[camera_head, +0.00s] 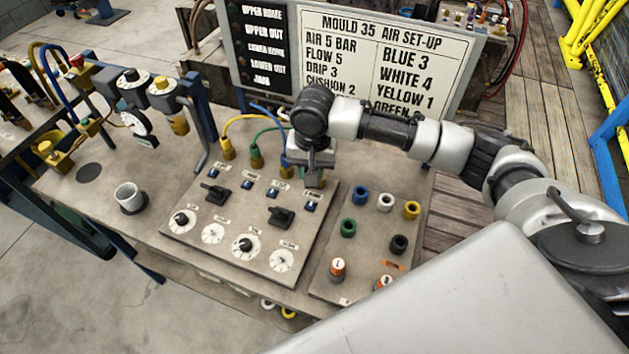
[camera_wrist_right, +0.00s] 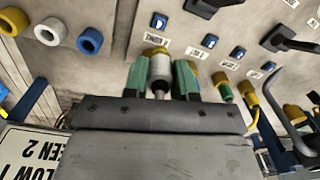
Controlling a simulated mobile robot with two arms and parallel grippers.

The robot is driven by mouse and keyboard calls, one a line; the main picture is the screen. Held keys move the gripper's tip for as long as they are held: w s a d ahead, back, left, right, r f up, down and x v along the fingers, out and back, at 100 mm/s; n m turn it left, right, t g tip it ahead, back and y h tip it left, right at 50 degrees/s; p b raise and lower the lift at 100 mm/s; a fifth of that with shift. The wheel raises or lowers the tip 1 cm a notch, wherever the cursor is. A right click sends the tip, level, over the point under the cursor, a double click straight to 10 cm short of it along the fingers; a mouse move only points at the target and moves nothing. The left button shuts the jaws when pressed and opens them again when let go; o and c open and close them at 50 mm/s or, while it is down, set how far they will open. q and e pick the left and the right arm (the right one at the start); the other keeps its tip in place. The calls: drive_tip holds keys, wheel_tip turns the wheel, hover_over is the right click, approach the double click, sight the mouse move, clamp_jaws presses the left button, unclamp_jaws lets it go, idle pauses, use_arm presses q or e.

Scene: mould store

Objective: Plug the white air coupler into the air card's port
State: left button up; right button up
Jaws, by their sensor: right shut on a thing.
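The white coupler (camera_wrist_right: 160,68) is between the green-padded fingers of my right gripper (camera_wrist_right: 161,78) in the wrist view, with a brass-coloured ring at its far end. My right gripper (camera_head: 313,172) is shut on it, over the back right of the grey control panel. The gripper hides most of the coupler in the head view. I cannot tell whether the brass end touches a port. The air card (camera_head: 385,62) stands upright behind, reading blue 3, white 4, yellow 1; its green line is partly covered by my arm. My left gripper is not in view.
Yellow (camera_head: 228,150) and green (camera_head: 256,158) hose fittings stand left of my gripper, with a blue hose (camera_head: 270,115) close by. Switches and dials fill the control panel (camera_head: 262,228). Coloured rings, including a white ring (camera_head: 385,202), sit on the right plate. A cup (camera_head: 129,196) stands left.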

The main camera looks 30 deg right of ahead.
drive_tip(key=w+d+r+m+p, duration=0.1)
drive_tip(key=w+d+m+p, duration=0.3)
drive_tip(key=w+m+p, duration=0.1)
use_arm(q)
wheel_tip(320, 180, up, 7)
use_arm(e)
drive_tip(key=shift+m, duration=0.3)
drive_tip(key=f+b, duration=0.3)
drive_tip(key=d+f+b, duration=0.1)
drive_tip(key=f+b, duration=0.1)
drive_tip(key=shift+w, duration=0.4)
drive_tip(key=shift+f, duration=0.15)
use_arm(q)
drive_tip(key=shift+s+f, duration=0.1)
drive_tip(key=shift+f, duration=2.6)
use_arm(e)
drive_tip(key=shift+f, duration=0.5)
use_arm(q)
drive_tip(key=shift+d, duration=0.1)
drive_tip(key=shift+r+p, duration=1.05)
drive_tip(key=shift+p, duration=0.05)
use_arm(e)
drive_tip(key=shift+f, duration=0.1)
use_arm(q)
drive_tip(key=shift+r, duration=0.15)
use_arm(e)
drive_tip(key=shift+f, duration=0.55)
